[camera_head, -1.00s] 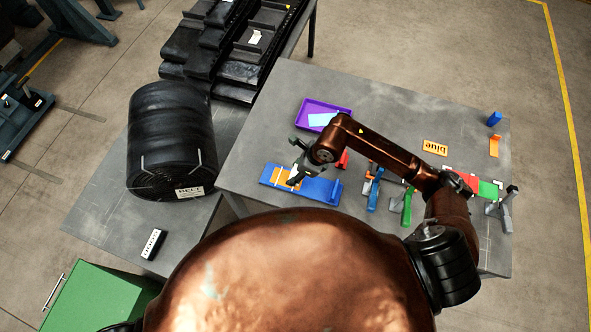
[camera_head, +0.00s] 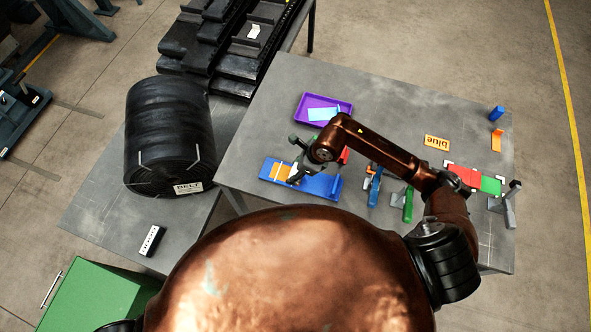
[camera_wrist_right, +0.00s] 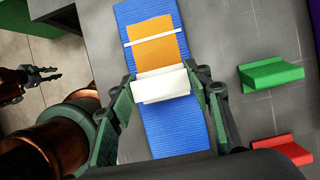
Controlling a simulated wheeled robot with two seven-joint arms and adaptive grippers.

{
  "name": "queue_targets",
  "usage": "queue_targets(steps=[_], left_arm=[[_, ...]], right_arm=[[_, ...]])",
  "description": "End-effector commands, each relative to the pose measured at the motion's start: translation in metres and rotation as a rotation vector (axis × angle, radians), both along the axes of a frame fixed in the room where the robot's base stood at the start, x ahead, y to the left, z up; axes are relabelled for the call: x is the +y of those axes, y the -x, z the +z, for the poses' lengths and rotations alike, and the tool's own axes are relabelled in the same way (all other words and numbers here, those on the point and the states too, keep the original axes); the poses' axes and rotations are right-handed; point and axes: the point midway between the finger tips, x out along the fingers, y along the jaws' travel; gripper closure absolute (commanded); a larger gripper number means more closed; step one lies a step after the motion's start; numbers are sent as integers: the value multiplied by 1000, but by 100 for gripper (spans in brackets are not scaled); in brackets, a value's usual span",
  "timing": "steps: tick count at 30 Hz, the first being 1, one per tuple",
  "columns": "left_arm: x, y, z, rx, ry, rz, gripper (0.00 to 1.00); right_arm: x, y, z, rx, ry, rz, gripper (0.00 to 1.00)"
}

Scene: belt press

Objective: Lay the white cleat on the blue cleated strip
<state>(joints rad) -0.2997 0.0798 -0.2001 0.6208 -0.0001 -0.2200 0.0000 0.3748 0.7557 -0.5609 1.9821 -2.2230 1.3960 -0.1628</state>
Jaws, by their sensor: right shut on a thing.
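The blue cleated strip (camera_head: 321,186) lies on the grey table; it also shows in the wrist view (camera_wrist_right: 178,133). An orange patch (camera_wrist_right: 158,52) with a thin white line across it lies on the strip. My right gripper (camera_wrist_right: 160,88) is shut on the white cleat (camera_wrist_right: 160,84), held crosswise over the strip at the near edge of the orange patch. I cannot tell whether the cleat touches the strip. In the head view my right gripper (camera_head: 297,174) partly hides the cleat. My left gripper (camera_wrist_right: 42,77) shows at the left of the wrist view, open and empty.
A green piece (camera_wrist_right: 271,74) and a red piece (camera_wrist_right: 283,150) stand right of the strip. A purple tray (camera_head: 301,113) with a light blue sheet lies behind it. A black belt roll (camera_head: 170,130) stands left.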

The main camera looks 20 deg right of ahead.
Motion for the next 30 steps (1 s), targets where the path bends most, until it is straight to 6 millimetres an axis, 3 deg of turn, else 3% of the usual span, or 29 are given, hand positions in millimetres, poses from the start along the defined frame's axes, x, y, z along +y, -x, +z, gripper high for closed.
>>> queue_targets(steps=[20,21,30], left_arm=[[0,1,-9,2,0,0,78],[0,1,-9,2,0,0,78],[0,1,-9,3,0,0,78]], right_arm=[[0,0,-10,-1,-1,0,80],[0,0,-10,-1,-1,0,52],[0,0,-10,0,0,0,34]])
